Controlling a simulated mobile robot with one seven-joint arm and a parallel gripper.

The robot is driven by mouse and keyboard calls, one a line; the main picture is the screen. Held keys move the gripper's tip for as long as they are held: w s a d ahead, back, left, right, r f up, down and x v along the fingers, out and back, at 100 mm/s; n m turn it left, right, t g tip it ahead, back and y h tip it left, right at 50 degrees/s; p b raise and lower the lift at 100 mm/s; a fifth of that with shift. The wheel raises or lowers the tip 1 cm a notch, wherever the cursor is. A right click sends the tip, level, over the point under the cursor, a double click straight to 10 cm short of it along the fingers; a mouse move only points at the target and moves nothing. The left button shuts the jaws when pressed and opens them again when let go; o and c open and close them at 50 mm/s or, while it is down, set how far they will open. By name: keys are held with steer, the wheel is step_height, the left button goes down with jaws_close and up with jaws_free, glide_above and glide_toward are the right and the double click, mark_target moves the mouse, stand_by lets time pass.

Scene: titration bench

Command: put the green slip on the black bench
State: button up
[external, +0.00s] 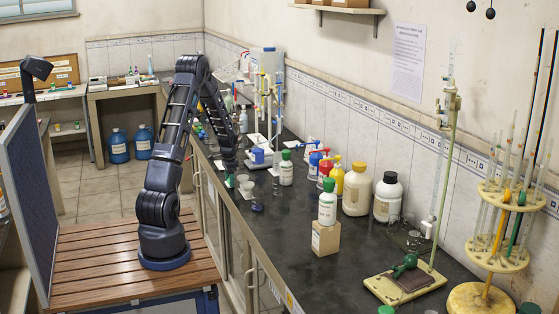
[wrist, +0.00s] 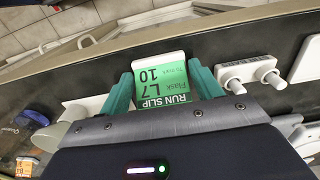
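The green slip (wrist: 166,85) is a green label marked "RUN SLIP", with a white edge along its far side in the wrist view. My gripper (wrist: 160,75) has its two teal fingers against the left and right sides of the slip, with no clear gap. In the external view my gripper (external: 230,172) is low over the left edge of the black bench (external: 275,232), and the slip cannot be made out there. The dark bench top (wrist: 235,35) also shows around the slip in the wrist view. Whether the slip touches the bench is hidden.
A green-capped bottle (external: 286,168) stands to the right. A white fitting with two pegs (wrist: 248,73) lies right of the slip. The front bench strip is fairly clear.

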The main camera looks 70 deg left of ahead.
steer(key=shift+o, duration=1.3)
step_height(320, 180, up, 12)
steer(key=shift+r, duration=0.2)
